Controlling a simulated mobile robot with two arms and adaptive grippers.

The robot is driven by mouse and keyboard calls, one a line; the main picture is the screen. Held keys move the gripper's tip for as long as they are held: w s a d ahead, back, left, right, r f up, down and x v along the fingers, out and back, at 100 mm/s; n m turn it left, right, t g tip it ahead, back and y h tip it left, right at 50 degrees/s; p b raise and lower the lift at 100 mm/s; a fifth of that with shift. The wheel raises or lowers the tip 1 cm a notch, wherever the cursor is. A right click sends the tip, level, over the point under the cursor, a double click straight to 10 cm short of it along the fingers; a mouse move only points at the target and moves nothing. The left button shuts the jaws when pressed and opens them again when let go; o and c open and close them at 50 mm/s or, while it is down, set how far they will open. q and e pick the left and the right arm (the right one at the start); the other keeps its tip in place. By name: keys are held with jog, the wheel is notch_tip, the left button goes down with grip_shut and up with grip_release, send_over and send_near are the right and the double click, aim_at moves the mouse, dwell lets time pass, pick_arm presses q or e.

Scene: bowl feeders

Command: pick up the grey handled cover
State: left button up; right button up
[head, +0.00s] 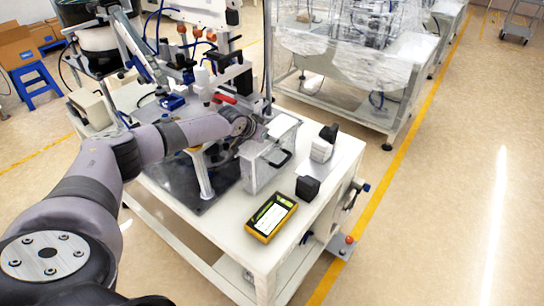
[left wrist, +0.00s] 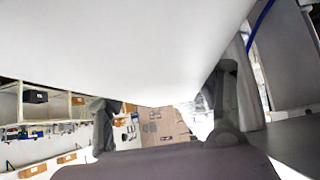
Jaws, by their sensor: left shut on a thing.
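The grey handled cover (head: 262,172) is a box-like grey piece with a black handle on its side, at the middle of the white workbench in the head view. My left gripper (head: 262,131) is at its upper edge and shut on it; the fingertips are hard to make out there. In the left wrist view a large pale surface, seemingly the cover (left wrist: 130,45), fills the upper part, close in front of the fingers (left wrist: 168,108). I cannot tell whether the cover is raised off the bench. My right gripper is in neither view.
The white workbench (head: 235,232) carries a yellow-framed handheld device (head: 271,216), a black block (head: 307,188) and a white-and-black piece (head: 323,146) right of the cover. Feeder machinery (head: 205,80) stands close behind and left.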

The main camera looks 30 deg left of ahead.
pick_arm(q)
jog(key=c, duration=0.7)
jog(key=shift+c, duration=0.2)
jog(key=shift+r, duration=0.15)
